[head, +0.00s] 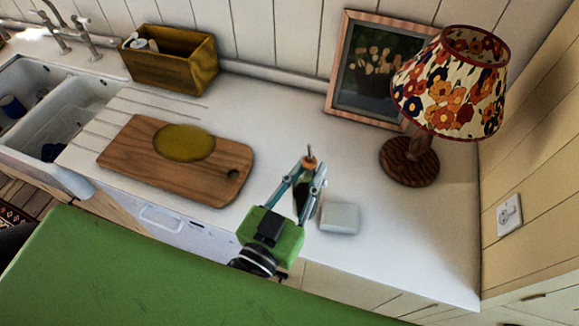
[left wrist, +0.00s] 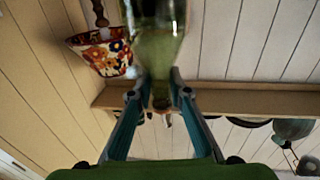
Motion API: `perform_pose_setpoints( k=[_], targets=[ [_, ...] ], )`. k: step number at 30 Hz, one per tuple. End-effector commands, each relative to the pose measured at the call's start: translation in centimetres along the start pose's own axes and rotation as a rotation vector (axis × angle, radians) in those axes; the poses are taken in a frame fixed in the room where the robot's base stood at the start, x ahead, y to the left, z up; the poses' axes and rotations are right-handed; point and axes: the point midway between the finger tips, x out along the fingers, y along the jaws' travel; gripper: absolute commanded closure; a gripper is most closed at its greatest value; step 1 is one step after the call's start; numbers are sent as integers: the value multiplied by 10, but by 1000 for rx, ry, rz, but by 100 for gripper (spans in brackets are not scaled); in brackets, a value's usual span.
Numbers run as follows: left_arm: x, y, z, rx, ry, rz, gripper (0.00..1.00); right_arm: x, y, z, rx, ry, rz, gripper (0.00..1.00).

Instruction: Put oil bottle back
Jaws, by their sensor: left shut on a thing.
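My left gripper (head: 308,184) is shut on the oil bottle (head: 302,196), over the front part of the counter, between the cutting board and a small white block. In the head view only the bottle's brown-topped neck and a dark strip of glass show; the gripper hides the rest. In the left wrist view the greenish glass bottle (left wrist: 157,45) runs from the top edge to the fingertips (left wrist: 160,92), which close around its narrow neck. That picture is upside down, so the bottle's body hangs below the fingers. I cannot tell whether its base touches the counter. My right gripper is not in view.
The white counter (head: 275,125) holds a wooden board (head: 205,192) with an olive-yellow disc (head: 184,142), a wooden box (head: 168,72), a picture frame (head: 340,97), a flowered lamp (head: 452,87) and the white block (head: 340,218). Counter is clear behind the gripper. A sink (head: 75,100) is left.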

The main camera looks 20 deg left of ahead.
Motion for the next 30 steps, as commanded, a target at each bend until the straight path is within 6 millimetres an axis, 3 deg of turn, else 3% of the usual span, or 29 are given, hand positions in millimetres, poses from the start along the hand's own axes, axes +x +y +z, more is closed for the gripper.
perform_pose_setpoints(
  k=[7, 13, 21, 30],
  targets=[
    [34, -32, 17, 8, 11, 0, 100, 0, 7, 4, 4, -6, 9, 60],
    [67, -64, 46, 7, 11, 0, 100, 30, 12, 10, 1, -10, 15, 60],
    [86, -83, 83, 2, 7, -1, 100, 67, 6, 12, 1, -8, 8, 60],
    [94, -90, 92, 2, 7, 0, 100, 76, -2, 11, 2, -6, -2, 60]
  ],
)
